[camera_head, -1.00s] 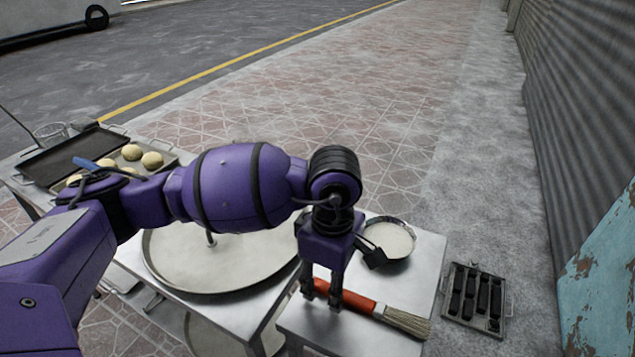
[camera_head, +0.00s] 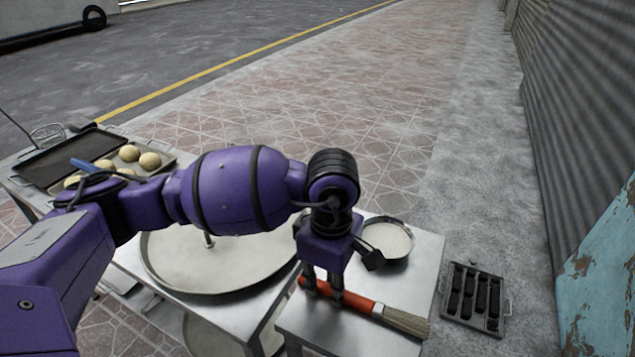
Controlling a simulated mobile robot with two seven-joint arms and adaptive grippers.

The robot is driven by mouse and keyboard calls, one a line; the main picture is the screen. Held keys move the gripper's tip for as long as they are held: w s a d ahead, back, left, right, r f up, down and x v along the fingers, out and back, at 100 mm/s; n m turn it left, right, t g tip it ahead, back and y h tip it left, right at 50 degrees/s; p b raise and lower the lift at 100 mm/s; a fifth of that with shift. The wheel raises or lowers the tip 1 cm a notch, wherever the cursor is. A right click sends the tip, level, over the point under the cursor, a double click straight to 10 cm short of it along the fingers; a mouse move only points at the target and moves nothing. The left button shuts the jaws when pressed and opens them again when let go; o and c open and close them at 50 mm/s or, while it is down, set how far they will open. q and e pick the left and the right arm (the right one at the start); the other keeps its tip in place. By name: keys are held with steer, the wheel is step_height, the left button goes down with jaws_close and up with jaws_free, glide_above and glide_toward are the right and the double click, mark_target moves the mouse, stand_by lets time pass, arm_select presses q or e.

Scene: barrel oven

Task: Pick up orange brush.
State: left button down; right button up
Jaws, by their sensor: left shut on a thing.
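The orange brush (camera_head: 361,304) has an orange handle, a metal band and pale bristles. It lies along the front part of the small metal table (camera_head: 330,328), bristles pointing right. My left gripper (camera_head: 323,297) points down over the handle, with one finger on each side of it. It is shut on the handle, near its left end. The brush appears to be at table height; I cannot tell whether it touches the table. My right gripper is not in view.
A bowl of white powder (camera_head: 388,240) stands behind the brush. A large round pan (camera_head: 215,265) is to the left. Dough balls (camera_head: 150,160) lie on a tray at the far left. A black-barred tray (camera_head: 476,298) is on the ground at right.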

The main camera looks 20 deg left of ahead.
arm_select(q)
steer(key=shift+w+r, duration=0.1)
steer(key=shift+r, duration=0.5)
steer(key=r, duration=0.2)
steer(key=shift+s+d+r, duration=0.1)
steer(key=shift+s+r, duration=0.1)
steer(key=shift+r, duration=0.1)
steer(key=s+d+r+p, duration=0.3)
steer(key=s+r, duration=0.6)
steer(key=s, duration=0.4)
steer(key=shift+d, duration=0.3)
steer(key=shift+s+r, duration=0.1)
